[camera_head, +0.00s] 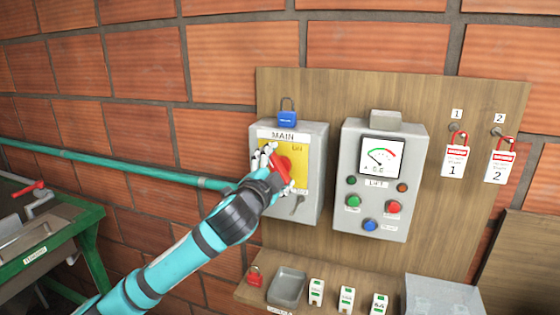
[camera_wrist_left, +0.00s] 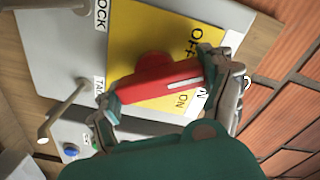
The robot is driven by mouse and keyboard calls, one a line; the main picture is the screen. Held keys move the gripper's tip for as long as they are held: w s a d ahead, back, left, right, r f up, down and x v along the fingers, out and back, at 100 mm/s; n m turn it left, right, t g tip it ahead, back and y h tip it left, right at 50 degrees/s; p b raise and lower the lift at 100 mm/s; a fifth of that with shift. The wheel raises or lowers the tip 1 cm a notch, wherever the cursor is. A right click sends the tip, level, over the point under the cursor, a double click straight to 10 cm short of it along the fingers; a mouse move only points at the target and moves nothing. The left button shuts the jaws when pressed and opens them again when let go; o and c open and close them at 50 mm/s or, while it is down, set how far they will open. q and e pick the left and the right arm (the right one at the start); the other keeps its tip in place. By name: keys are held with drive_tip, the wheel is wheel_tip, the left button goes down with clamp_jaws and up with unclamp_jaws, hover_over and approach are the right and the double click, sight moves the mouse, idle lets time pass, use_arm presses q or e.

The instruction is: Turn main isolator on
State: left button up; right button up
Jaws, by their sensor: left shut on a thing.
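The main isolator is a grey box (camera_head: 312,172) labelled MAIN, with a yellow plate (camera_head: 297,156) and a red rotary handle (camera_head: 281,170). My left gripper (camera_head: 273,164) is at the front of the box, shut on the red handle. In the left wrist view the red handle (camera_wrist_left: 150,84) lies between the fingers, slanted across the yellow plate (camera_wrist_left: 140,35). Its white mark points toward the side with the OFF and ON labels; I cannot tell exactly which setting it is at. My right gripper is not in view.
A blue padlock (camera_head: 287,118) sits above MAIN. The lift panel (camera_head: 372,215) with a gauge and buttons stands close to the right. Tags 1 (camera_head: 455,162) and 2 (camera_head: 499,168) hang on hooks. A shelf below holds a grey tray (camera_head: 287,287) and a red padlock (camera_head: 255,277).

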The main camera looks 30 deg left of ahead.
use_arm(q)
drive_tip(key=m+p, duration=0.2)
drive_tip(key=m, duration=0.1)
drive_tip(key=shift+r+m, duration=0.25)
drive_tip(key=shift+m, duration=0.05)
drive_tip(key=shift+d+f+m+p, duration=0.1)
drive_tip(key=shift+m+p, duration=0.6)
drive_tip(key=shift+m, duration=0.7)
